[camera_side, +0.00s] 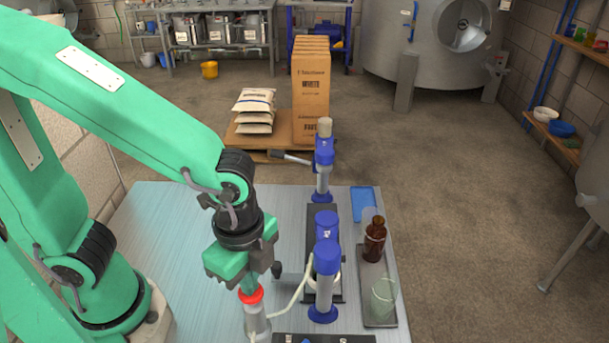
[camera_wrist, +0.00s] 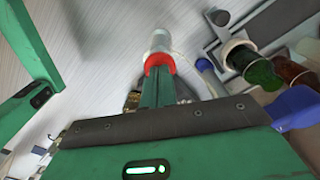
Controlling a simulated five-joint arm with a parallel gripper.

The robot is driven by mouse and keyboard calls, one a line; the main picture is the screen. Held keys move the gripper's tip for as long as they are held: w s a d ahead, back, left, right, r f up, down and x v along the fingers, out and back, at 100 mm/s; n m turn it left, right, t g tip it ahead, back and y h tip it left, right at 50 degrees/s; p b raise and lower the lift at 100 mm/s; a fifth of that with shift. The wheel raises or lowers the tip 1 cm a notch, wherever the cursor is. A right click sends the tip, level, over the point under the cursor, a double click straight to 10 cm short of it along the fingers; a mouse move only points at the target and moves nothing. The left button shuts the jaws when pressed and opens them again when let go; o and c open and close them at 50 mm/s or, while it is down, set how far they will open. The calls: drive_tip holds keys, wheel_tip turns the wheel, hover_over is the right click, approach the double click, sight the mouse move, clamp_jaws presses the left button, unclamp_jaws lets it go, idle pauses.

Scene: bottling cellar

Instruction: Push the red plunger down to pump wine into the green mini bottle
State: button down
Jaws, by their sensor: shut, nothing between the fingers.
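The red plunger (camera_side: 251,296) sits on top of a pale pump cylinder (camera_side: 257,322) at the table's front. It also shows as a red ring (camera_wrist: 159,61) in the wrist view. My gripper (camera_side: 250,287) is shut and empty, pointing down with its fingertips at the plunger's top; I cannot tell if they press on it. Its closed green fingers (camera_wrist: 157,82) overlap part of the red ring in the wrist view. A pale green glass bottle (camera_side: 383,300) stands on a dark tray at the right; a green bottle (camera_wrist: 257,70) shows in the wrist view.
A brown bottle (camera_side: 375,241) stands behind the green one on the tray (camera_side: 380,323). Blue-and-grey bench devices (camera_side: 326,262) stand right of my gripper, with a pale hose (camera_side: 292,303) between. The table's left part (camera_side: 170,230) is clear.

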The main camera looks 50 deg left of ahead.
drive_tip(key=shift+r, duration=0.85)
drive_tip(key=shift+f, duration=1.8)
idle(0.5)
drive_tip(key=shift+r, duration=0.2)
idle(0.3)
drive_tip(key=shift+r, duration=1.6)
drive_tip(key=shift+r, duration=0.1)
drive_tip(key=shift+r, duration=2.45)
